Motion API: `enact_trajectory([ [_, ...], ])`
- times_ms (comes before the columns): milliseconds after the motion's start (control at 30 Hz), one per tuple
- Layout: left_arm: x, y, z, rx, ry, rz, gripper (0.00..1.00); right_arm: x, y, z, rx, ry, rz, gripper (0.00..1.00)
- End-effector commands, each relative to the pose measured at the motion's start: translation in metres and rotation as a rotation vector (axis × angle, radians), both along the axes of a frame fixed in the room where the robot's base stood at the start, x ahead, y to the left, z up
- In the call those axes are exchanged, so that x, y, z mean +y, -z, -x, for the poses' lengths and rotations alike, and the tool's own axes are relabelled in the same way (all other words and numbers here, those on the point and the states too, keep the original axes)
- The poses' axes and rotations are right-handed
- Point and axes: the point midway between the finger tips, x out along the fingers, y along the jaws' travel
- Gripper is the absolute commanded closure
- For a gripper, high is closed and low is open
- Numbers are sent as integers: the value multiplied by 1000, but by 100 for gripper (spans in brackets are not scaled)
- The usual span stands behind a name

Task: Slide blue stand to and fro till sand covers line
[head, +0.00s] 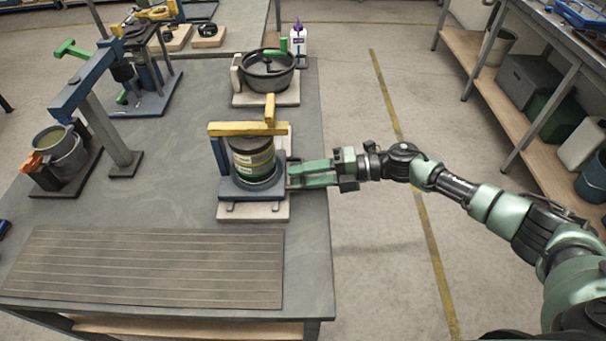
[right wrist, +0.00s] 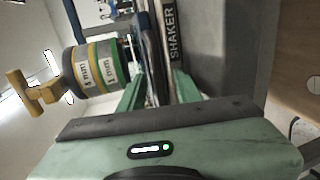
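The blue stand (head: 252,187) sits on a pale base near the table's right edge. It carries a stack of round sieves (head: 252,158) under a yellow clamp bar (head: 240,129). In the right wrist view the sieves (right wrist: 96,70) bear "mm" labels, and a strip reading "SHAKER" (right wrist: 172,35) shows beside the stand. My right gripper (head: 292,174) is at the stand's right side, its green fingers apart around the stand's edge region. I cannot tell whether they clamp it. Sand inside the sieves and any line are hidden. My left gripper is out of view.
A black round pan (head: 268,72) stands behind the sieves, near a white bottle (head: 298,42). A blue and grey lever frame (head: 100,105) and a grey bucket (head: 62,150) stand at left. A ridged grey mat (head: 145,268) lies in front. The table between is clear.

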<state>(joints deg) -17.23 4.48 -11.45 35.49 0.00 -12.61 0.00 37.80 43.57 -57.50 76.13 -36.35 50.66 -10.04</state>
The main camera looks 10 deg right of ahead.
Motion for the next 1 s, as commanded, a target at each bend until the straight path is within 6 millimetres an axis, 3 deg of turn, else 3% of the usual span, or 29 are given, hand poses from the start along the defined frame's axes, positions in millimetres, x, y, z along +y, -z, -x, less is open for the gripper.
enact_trajectory([
  [67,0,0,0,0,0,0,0,0,0,0,0,0,0,67],
  [200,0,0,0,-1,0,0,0,0,0,0,0,0,0,100],
  [1000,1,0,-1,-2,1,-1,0,0,1,1,1,-1,1,100],
])
